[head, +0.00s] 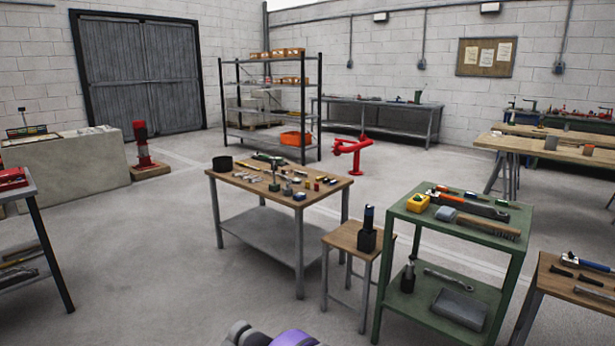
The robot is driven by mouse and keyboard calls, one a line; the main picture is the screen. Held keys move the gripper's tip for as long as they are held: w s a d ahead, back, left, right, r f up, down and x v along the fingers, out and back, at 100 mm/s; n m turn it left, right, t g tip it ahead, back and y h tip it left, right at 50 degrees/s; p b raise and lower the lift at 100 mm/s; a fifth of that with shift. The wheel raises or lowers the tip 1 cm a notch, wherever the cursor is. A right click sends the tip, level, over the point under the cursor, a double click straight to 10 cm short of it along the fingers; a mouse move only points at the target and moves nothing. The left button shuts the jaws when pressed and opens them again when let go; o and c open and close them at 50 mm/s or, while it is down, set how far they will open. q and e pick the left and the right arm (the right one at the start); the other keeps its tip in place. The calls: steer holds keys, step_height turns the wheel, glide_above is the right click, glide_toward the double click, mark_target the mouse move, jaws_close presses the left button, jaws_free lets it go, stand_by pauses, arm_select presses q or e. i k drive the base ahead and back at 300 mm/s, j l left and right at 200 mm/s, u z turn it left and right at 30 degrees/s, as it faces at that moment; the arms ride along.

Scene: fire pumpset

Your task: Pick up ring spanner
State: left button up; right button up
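A silver spanner (448,279) lies on the lower shelf of the green trolley (402,208), beside a dark cylinder and behind a folded grey cloth. It looks like the ring spanner, but its ends are too small to be sure. Small metal tools (252,178) also lie on the wooden-topped table; I cannot tell whether one is a ring spanner. Neither of my grippers is in view. Only a grey and purple part, probably mine, shows at the bottom edge.
A stool (345,235) with a dark device stands between the wooden table (320,196) and the green trolley. A low bench (550,284) with tools is at the right edge. A red pipe stand (354,160) stands behind.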

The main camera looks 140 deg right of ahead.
mark_target(288, 179)
steer(key=l+z, duration=0.1)
steer(key=z, duration=1.65)
steer(key=l+z, duration=0.15)
steer(key=z, duration=0.25)
steer(key=l+z, duration=0.15)
steer(key=z, duration=0.2)
steer(key=i+l+z, duration=0.1)
steer(key=z, duration=0.3)
steer(key=i+l+z, duration=0.1)
steer(key=z, duration=0.3)
steer(key=i+l+z, duration=0.5)
steer(key=z, duration=0.3)
steer(key=i+z, duration=0.5)
steer(key=i, duration=0.6)
